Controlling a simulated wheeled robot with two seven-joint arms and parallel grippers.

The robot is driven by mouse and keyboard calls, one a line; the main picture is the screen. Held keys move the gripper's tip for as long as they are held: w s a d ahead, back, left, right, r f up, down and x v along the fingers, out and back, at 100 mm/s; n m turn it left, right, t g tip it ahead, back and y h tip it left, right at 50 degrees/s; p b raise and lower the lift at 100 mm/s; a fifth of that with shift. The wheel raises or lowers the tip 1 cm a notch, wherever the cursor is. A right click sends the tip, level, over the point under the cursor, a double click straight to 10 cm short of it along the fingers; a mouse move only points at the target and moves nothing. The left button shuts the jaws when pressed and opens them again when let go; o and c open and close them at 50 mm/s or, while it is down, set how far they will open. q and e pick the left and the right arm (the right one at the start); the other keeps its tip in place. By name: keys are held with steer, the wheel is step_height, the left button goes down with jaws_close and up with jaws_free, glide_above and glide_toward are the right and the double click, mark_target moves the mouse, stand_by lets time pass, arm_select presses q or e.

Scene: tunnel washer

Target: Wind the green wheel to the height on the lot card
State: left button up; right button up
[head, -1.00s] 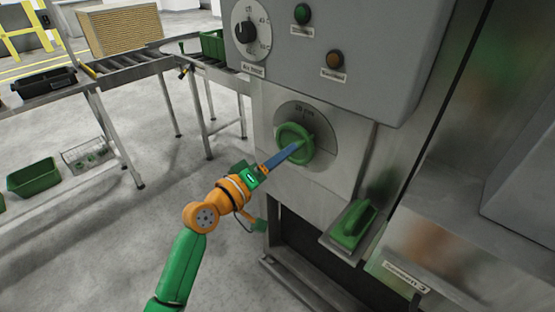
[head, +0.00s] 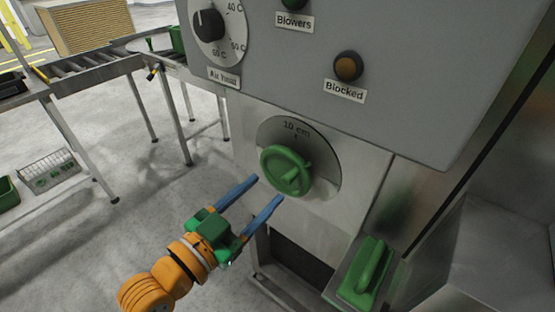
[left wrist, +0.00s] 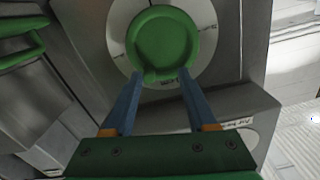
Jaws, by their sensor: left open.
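The green wheel (head: 285,171) sits on a round grey dial plate (head: 325,160) on the machine's front; the label "10 cm" shows at the top of the dial. The wheel also shows in the left wrist view (left wrist: 162,40). My left gripper (head: 268,190) is open, its two blue fingers apart and pointing at the wheel, just short of it in the head view. In the left wrist view the fingertips (left wrist: 162,76) lie on either side of the wheel's near edge; I cannot tell whether they touch it. My right gripper and a lot card are not in view.
Above the wheel are the air heat knob (head: 208,24), the blowers button (head: 292,3) and the amber blocked lamp (head: 348,66). A green handled block (head: 365,272) rests on a ledge at lower right.

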mark_target(284, 184)
arm_select(q)
steer(key=d, duration=0.1)
steer(key=d+r, duration=0.1)
steer(key=d, duration=0.1)
steer(key=shift+w+d+r, duration=0.1)
steer(key=shift+d+r, duration=0.2)
steer(key=shift+w+d, duration=0.2)
steer(key=shift+d, duration=0.1)
steer(key=shift+w+d+f, duration=0.1)
steer(key=shift+w+f, duration=0.2)
steer(key=shift+w, duration=0.6)
steer(key=shift+w+f, duration=0.1)
steer(key=shift+w, duration=0.15)
steer(key=shift+s, duration=0.3)
steer(key=c, duration=0.5)
jaws_close()
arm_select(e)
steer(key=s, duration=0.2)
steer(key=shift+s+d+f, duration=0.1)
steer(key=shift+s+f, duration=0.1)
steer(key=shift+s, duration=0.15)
